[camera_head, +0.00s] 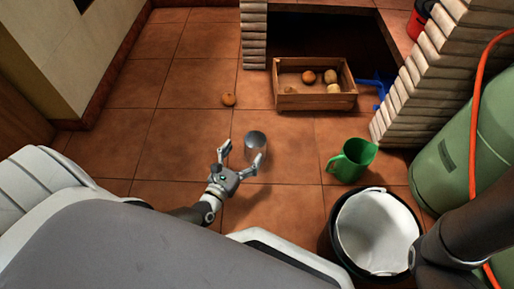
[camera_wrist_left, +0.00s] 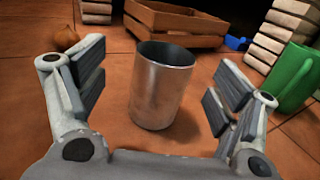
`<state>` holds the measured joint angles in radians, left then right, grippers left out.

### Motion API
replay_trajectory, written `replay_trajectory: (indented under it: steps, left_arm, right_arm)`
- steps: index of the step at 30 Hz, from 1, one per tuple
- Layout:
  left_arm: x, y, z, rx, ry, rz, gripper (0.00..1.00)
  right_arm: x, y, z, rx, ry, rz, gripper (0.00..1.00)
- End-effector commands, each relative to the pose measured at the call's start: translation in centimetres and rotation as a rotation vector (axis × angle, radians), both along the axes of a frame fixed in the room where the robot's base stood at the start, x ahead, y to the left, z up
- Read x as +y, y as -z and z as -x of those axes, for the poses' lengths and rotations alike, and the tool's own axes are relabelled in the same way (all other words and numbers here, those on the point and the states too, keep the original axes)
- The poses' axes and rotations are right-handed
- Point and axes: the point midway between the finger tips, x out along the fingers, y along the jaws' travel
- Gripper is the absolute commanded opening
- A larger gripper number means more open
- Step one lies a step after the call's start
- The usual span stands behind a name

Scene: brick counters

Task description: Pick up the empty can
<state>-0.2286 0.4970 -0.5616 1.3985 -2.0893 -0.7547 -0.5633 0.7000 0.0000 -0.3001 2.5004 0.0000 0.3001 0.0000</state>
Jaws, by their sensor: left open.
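The empty can (camera_head: 256,146) is a plain silver-grey metal cylinder standing upright on the tiled floor. In the left wrist view the can (camera_wrist_left: 161,88) shows its open, dark top and stands in the middle, between and slightly beyond the fingers. My left gripper (camera_head: 240,157) is open, with its fingers spread to either side of the can's near side. In the left wrist view, gaps show between the can and both fingers of the gripper (camera_wrist_left: 160,100). My right gripper is not visible; only a dark part of my right arm shows at the lower right.
A wooden crate (camera_head: 315,101) with round produce stands behind the can. A green jug (camera_head: 352,160) and a black bucket with white lining (camera_head: 378,232) stand to the right, near a green gas cylinder (camera_head: 447,155). Floor at left is clear.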

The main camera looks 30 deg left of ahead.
Motion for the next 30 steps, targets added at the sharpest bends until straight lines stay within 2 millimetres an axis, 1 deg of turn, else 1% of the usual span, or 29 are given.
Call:
replay_trajectory:
  steps: [1,3,5,8,12,16,20,26,30]
  left_arm:
    - [-0.1,0.2,-0.7,-0.001,0.000,0.002,0.86]
    - [-0.1,0.1,-1.3,-0.001,0.000,0.002,0.86]
    - [-0.1,0.1,-1.6,0.000,0.000,0.002,0.86]
    - [-0.3,0.3,-2.4,-0.002,-0.001,0.004,0.86]
    - [-0.9,0.7,-4.4,-0.003,-0.001,0.005,0.86]
    - [-1.0,0.5,-6.1,-0.002,-0.001,0.003,0.86]
    - [-1.0,0.4,-6.8,0.001,0.000,0.002,0.86]
    - [-1.0,0.3,-6.8,0.001,0.001,0.002,0.86]
    - [-1.0,0.3,-6.8,0.001,0.001,0.002,0.69]
  right_arm:
    - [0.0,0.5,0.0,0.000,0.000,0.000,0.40]
    - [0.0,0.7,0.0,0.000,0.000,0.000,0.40]
    - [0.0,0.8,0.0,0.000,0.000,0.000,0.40]
    - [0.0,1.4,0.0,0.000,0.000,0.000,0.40]
    - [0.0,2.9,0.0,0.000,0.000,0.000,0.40]
    - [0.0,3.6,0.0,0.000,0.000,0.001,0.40]
    - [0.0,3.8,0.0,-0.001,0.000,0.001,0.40]
    - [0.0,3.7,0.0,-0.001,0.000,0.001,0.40]
    - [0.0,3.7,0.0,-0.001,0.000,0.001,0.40]
